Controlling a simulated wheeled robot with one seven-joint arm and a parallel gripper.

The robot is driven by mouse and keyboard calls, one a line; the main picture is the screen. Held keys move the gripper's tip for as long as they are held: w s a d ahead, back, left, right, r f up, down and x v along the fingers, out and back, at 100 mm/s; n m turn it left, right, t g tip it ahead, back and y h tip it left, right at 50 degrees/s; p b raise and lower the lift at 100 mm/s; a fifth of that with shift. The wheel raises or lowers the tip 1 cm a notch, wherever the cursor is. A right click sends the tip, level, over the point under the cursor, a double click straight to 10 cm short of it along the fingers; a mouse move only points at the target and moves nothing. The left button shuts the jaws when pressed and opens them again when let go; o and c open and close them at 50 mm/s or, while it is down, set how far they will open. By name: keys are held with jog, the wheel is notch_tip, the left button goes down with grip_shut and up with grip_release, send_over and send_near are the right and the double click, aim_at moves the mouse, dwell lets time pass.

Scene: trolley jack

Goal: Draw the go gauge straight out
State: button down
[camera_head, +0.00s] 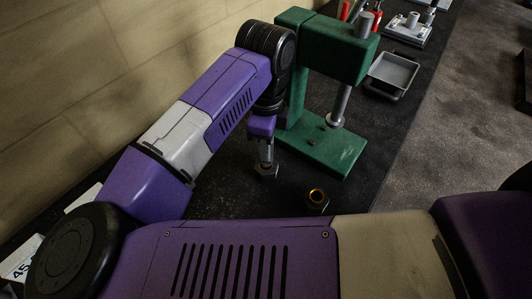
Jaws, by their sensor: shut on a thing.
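My gripper (263,137) points down left of the green press and is shut on the go gauge. The go gauge (266,155) shows as a short silver, upright piece below my gripper. Its lower end meets a dark hexagonal part (265,171) on the black bench mat. I cannot tell how deep the gauge sits in that part. A second dark hexagonal part (317,200) with a brass-coloured bore stands to the right and nearer, apart from the gripper.
The green press (325,146) stands close to the right of my gripper, its silver ram over its base. A grey tray (391,72), a light metal fixture (408,29) and red-handled tools lie behind it. A wall runs along the left. My arm hides the near bench.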

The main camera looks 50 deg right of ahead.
jog(key=shift+r+p, duration=0.55)
jog(key=shift+r, duration=0.85)
jog(key=shift+r, duration=0.1)
jog(key=shift+r+p, duration=1.1)
jog(key=shift+r, duration=1.3)
